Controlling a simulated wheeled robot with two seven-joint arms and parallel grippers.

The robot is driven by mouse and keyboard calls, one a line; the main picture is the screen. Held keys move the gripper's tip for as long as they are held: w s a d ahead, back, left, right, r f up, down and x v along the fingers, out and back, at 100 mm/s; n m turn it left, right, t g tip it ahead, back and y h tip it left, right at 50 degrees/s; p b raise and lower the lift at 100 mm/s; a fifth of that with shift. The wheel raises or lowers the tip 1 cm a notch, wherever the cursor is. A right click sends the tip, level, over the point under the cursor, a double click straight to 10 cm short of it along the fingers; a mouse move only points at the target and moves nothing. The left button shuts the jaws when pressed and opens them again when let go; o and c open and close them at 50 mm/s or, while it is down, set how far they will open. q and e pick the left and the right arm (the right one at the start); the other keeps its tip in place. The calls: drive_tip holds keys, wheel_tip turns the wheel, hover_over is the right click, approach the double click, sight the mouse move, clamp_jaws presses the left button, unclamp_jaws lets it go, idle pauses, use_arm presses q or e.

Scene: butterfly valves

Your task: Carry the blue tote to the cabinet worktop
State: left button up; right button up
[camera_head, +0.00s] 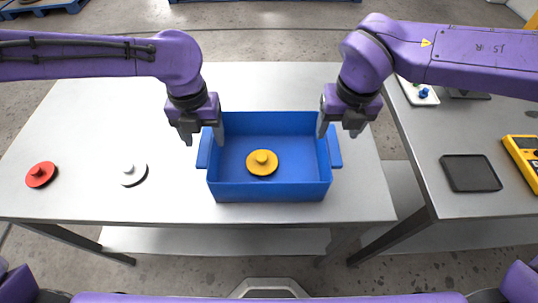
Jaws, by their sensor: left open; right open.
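The blue tote (270,191) stands upright on the light table (90,110), with a yellow round valve part (262,162) lying inside on its floor. My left gripper (205,138) is open at the tote's left side, over the left handle. My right gripper (337,130) is open at the tote's right side, by the right rim above the right handle. I cannot tell whether the fingers touch the tote. The cabinet worktop (440,123) is the grey surface to the right of the table.
A red disc (40,174) and a white disc (133,174) lie on the table left of the tote. On the worktop are a dark square tray (470,173), a yellow meter (524,158) and a white plate with a blue part (419,92). A narrow gap separates table and worktop.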

sight(206, 144)
use_arm(q)
drive_tip(key=f, duration=0.3)
drive_tip(key=shift+s+f, duration=0.2)
drive_tip(key=shift+f, duration=0.2)
use_arm(e)
wheel_tip(206, 144, down, 4)
drive_tip(key=shift+r, duration=0.1)
use_arm(q)
drive_tip(key=shift+w+f, duration=0.15)
drive_tip(key=shift+f, duration=0.3)
use_arm(e)
drive_tip(key=shift+w+f, duration=0.2)
drive_tip(key=shift+f, duration=0.25)
drive_tip(key=shift+s, duration=0.1)
use_arm(q)
drive_tip(key=shift+r, duration=0.1)
drive_tip(key=shift+c, duration=0.3)
use_arm(e)
drive_tip(key=shift+c, duration=0.3)
use_arm(q)
clamp_jaws()
use_arm(e)
clamp_jaws()
